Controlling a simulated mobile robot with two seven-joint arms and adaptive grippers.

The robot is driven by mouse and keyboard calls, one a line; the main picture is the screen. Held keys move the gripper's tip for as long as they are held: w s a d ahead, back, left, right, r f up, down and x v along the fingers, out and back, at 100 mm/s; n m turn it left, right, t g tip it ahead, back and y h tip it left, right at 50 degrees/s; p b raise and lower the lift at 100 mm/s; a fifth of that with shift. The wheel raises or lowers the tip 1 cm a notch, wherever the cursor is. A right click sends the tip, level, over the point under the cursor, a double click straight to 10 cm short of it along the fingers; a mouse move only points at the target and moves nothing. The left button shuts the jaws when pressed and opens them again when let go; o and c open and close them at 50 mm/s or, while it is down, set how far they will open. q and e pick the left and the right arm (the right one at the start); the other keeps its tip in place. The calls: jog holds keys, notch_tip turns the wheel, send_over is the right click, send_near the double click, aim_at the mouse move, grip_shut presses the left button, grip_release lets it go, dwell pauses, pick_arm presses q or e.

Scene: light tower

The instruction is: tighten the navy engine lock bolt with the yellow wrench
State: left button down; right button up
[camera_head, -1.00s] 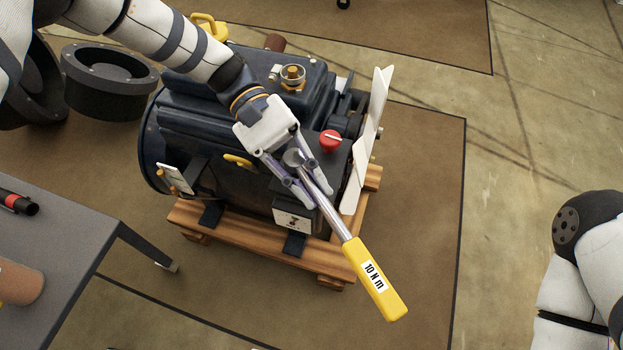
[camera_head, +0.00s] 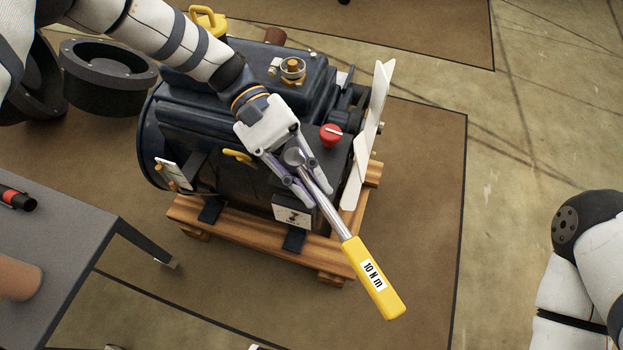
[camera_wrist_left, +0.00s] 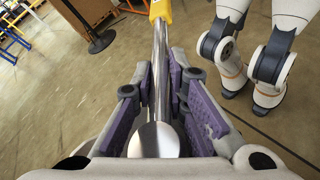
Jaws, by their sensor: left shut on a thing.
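The yellow wrench (camera_head: 372,276) has a yellow handle labelled "10 N m" and a silver shaft with a round head. My left gripper (camera_head: 318,194) is shut on the wrench's shaft near its head, above the front right part of the navy engine (camera_head: 225,140). The handle points down and right, past the engine's wooden pallet. In the left wrist view the shaft and round head of the wrench (camera_wrist_left: 160,75) lie between the purple finger pads. I cannot make out the lock bolt or whether the wrench touches it. My right gripper is out of view; only part of that arm shows at the right edge.
A red knob (camera_head: 330,135) and a white fan (camera_head: 368,140) are close to the left gripper. The wooden pallet (camera_head: 240,240) carries the engine. A grey table (camera_head: 70,245) stands at lower left, black round parts (camera_head: 108,80) at upper left. Floor right of the engine is clear.

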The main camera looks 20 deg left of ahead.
pick_arm(q)
jog(key=shift+s+a+f+m+g+b, duration=0.15)
jog(key=shift+m+g+b, duration=0.15)
jog(key=shift+m+b, duration=0.15)
jog(key=shift+s+a+m+g+y, duration=0.1)
jog(key=shift+m+g+y, duration=0.2)
jog(key=shift+y, duration=0.1)
jog(key=shift+s+a+f+m+g+y+b, duration=0.1)
jog(key=shift+m+g+y+b, duration=0.25)
jog(key=shift+b, duration=0.3)
jog(key=shift+a, duration=0.1)
jog(key=shift+s+m+g+y, duration=0.1)
jog(key=shift+m+g+y, duration=0.15)
jog(key=shift+m, duration=0.05)
jog(key=shift+a+b, duration=0.1)
jog(key=shift+b, duration=0.25)
